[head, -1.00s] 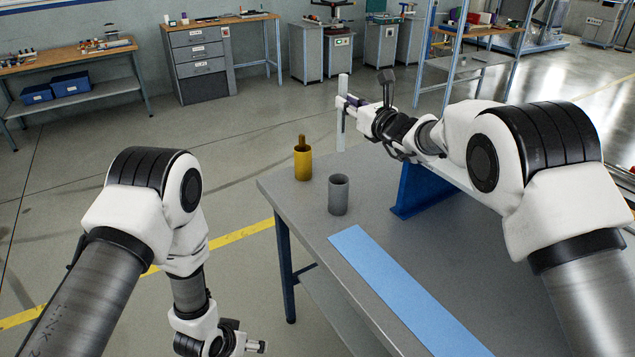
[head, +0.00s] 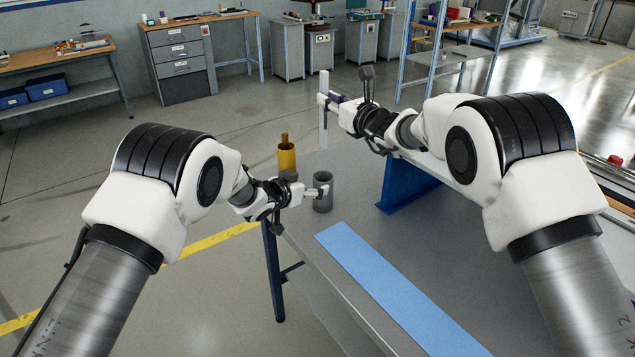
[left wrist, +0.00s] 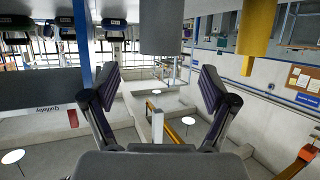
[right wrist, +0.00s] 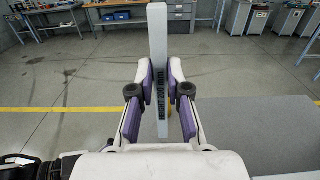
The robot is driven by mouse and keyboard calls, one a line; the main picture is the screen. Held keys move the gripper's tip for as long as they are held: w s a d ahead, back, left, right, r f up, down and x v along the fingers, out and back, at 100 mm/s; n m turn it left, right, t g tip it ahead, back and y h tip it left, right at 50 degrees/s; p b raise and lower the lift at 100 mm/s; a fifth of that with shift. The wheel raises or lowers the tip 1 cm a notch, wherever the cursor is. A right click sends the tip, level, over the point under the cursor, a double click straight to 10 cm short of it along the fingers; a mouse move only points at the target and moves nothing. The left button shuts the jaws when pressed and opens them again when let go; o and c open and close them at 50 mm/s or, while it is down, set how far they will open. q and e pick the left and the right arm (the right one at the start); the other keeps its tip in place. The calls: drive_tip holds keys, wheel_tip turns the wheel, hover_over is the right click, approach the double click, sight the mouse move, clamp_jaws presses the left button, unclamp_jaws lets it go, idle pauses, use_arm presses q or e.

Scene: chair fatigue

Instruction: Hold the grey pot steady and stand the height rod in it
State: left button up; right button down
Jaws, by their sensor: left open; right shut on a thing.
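The grey pot (head: 323,193) stands upright near the table's left corner. My left gripper (head: 318,191) is at the pot's near left side with its jaws open. The height rod (head: 324,90) is a pale flat bar, held upright. My right gripper (head: 328,101) is shut on it, above and behind the pot. In the right wrist view the rod (right wrist: 158,40) stands between the gripper's fingers (right wrist: 160,85).
A blue strip (head: 385,275) lies on the grey table (head: 450,260). A blue stand (head: 405,185) is under my right arm. The table's left edge is close to the pots.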

sight(318, 182)
use_arm(q)
drive_tip(key=x, duration=0.8)
drive_tip(key=shift+w+f, duration=0.1)
drive_tip(key=shift+f, duration=0.05)
drive_tip(key=c, duration=1.3)
